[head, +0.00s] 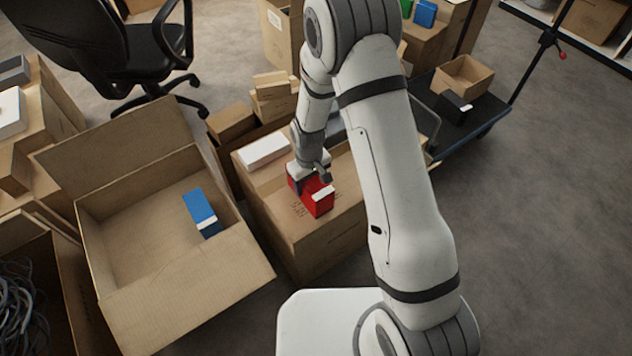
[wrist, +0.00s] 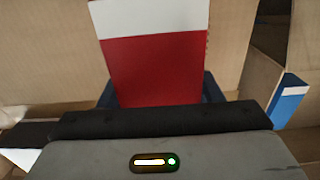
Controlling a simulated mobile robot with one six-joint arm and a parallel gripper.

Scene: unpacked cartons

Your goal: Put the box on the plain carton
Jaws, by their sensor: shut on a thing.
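A red box with a white strip (head: 320,203) is in my gripper (head: 309,182), over the top of a closed brown carton (head: 290,235). I cannot tell if the box touches that carton. Dark print shows on this carton. In the wrist view the red box (wrist: 155,72) fills the middle, its white band upward, between dark jaws (wrist: 160,98) shut on it. An open carton (head: 190,265) without visible print stands to the left, holding a blue box (head: 199,208). I cannot tell for sure which carton is the plain one.
A white box (head: 263,150) lies on the same closed carton, behind the red box. Small cartons (head: 270,92) are stacked behind. A cart (head: 470,122) with an open box stands right. An office chair (head: 120,50) is at the back left. Floor at right is clear.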

